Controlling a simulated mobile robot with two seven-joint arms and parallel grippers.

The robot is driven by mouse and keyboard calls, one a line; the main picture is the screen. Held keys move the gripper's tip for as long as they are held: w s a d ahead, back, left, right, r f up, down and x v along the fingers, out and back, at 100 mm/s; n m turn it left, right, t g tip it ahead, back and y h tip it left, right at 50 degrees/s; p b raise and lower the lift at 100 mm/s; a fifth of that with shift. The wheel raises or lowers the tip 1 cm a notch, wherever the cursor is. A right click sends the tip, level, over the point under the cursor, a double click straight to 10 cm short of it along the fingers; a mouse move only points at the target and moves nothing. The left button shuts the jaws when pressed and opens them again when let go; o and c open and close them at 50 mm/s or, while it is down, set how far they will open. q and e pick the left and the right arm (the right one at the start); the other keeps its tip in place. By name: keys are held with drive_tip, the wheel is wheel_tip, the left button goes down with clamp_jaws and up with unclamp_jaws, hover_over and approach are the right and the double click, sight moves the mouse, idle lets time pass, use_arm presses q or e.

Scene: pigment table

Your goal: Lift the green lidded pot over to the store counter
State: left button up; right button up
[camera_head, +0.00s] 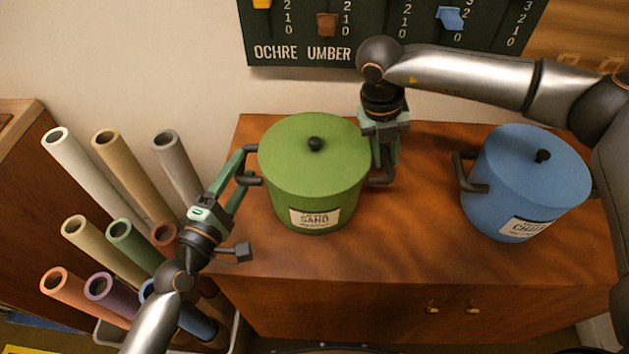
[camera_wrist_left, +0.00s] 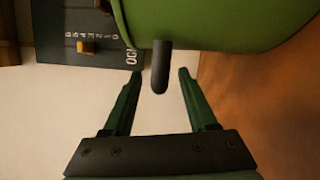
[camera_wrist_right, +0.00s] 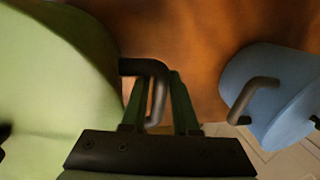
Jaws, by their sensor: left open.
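The green lidded pot (camera_head: 313,165), with a black lid knob and a "SAND" label, stands upright on the wooden cabinet. My left gripper (camera_head: 244,170) is open at the pot's left handle (camera_head: 249,180). In the left wrist view that handle (camera_wrist_left: 161,66) lies between the spread fingertips (camera_wrist_left: 158,74), with gaps beside it. My right gripper (camera_head: 386,160) is at the pot's right handle (camera_head: 382,180). In the right wrist view its fingers (camera_wrist_right: 160,90) are close on both sides of that handle (camera_wrist_right: 157,75) and appear shut on it. The store counter cannot be made out.
A blue lidded pot (camera_head: 525,180) stands to the right on the cabinet top (camera_head: 420,245). Several coloured tubes (camera_head: 120,230) stand in a rack at the left. A dark board (camera_head: 400,30) with sliders hangs behind. Bare cabinet top lies between the pots.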

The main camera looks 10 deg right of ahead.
use_arm(q)
drive_tip(key=shift+w+d, duration=0.1)
use_arm(e)
drive_tip(key=shift+f, duration=0.15)
use_arm(q)
drive_tip(key=c, duration=0.5)
use_arm(e)
clamp_jaws()
use_arm(q)
clamp_jaws()
idle(0.5)
drive_tip(key=shift+w+r, duration=0.1)
drive_tip(key=shift+r, duration=0.15)
use_arm(e)
drive_tip(key=shift+w+r, duration=0.15)
drive_tip(key=shift+r, duration=0.1)
